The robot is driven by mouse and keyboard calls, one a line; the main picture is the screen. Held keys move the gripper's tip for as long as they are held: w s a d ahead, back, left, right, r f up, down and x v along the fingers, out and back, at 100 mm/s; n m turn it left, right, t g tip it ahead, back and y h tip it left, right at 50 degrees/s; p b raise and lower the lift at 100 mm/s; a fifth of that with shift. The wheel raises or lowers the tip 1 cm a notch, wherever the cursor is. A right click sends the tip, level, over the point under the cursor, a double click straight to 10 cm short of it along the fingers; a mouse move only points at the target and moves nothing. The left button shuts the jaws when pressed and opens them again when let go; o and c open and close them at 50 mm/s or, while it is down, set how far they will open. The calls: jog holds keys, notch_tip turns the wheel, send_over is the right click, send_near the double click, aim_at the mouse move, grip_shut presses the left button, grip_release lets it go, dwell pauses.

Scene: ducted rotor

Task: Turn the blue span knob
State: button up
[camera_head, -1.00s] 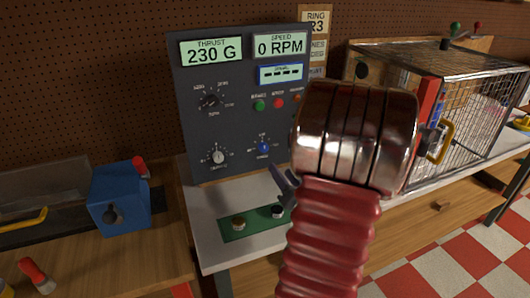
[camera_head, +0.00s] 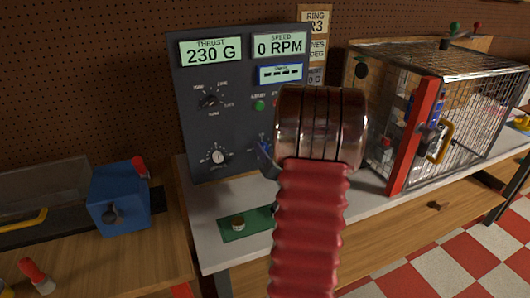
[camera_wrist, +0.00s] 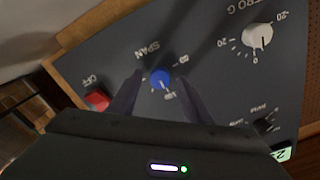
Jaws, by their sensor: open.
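The blue span knob (camera_wrist: 161,78) is on the dark control panel, under the word SPAN, in the wrist view. My gripper (camera_wrist: 155,80) is open, with one dark finger to each side of the knob. The fingers look apart from the knob, and I cannot tell how deep they reach around it. In the head view my gripper (camera_head: 264,155) shows as a small dark piece at the panel's lower right. My arm hides most of the span knob there.
The white zero knob (camera_wrist: 257,37) is right of the span knob in the wrist view, and a red OFF button (camera_wrist: 97,100) is to the left. In the head view, a wire cage (camera_head: 470,100) stands right of the panel. A green plate (camera_head: 232,229) lies in front.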

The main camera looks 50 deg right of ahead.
jog(key=shift+w+d, duration=0.25)
jog(key=shift+w, duration=0.15)
jog(key=shift+a, duration=0.1)
jog(key=c, duration=1.1)
